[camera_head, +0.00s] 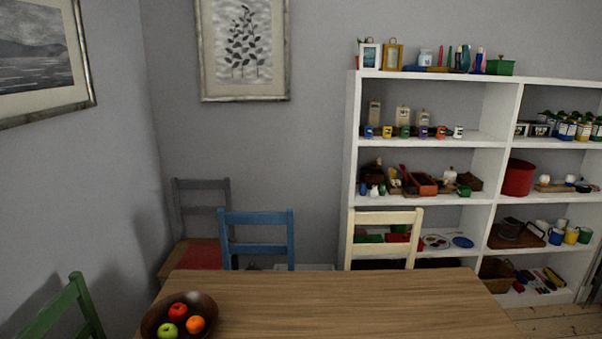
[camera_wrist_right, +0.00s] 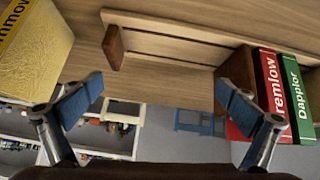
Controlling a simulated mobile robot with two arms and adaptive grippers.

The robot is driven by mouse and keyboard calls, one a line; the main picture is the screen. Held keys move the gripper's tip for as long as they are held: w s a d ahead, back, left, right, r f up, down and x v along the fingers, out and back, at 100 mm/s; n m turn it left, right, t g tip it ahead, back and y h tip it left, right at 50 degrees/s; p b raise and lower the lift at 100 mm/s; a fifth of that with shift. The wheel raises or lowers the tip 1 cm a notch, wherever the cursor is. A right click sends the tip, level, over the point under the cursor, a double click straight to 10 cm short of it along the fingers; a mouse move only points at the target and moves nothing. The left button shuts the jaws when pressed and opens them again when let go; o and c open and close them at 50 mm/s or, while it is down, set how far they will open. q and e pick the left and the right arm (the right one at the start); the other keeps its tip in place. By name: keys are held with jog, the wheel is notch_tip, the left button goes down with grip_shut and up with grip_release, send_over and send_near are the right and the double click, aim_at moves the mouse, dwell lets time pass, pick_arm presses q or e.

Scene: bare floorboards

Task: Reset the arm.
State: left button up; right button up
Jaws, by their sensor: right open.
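My right gripper (camera_wrist_right: 160,86) shows in the right wrist view, with its two blue-padded fingers spread wide apart. Nothing is between the fingers. No arm or gripper of mine shows in the head view, and my left gripper is in neither view.
The wooden table (camera_head: 350,300) bears a bowl (camera_head: 152,322) of fruit. A blue chair (camera_head: 258,219) and a cream chair (camera_head: 385,217) stand behind it. In the wrist view a wooden rack (camera_wrist_right: 185,43), a yellow book (camera_wrist_right: 35,60), a red book (camera_wrist_right: 270,90) and a green book (camera_wrist_right: 295,95) are near the fingers.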

jog(key=s+f+g, duration=0.3)
jog(key=s+g, duration=0.2)
jog(key=s, duration=0.6)
jog(key=s+f+g+b, duration=0.1)
jog(key=s+f+b, duration=0.15)
jog(key=f, duration=1.45)
jog(key=s+f+b, duration=0.1)
jog(key=f+b, duration=0.2)
jog(key=f, duration=1.3)
jog(key=s+d+f+b, duration=0.1)
jog(key=s+f+b, duration=0.1)
jog(key=s+f, duration=0.6)
jog(key=s+d+f+n+g+b, duration=0.1)
jog(key=s+f+b, duration=0.1)
jog(key=s+f, duration=0.6)
notch_tip(320, 180, down, 4)
jog(key=shift+s+d+r+g, duration=0.1)
jog(key=shift+s+d+g, duration=0.2)
jog(key=shift+s, duration=0.1)
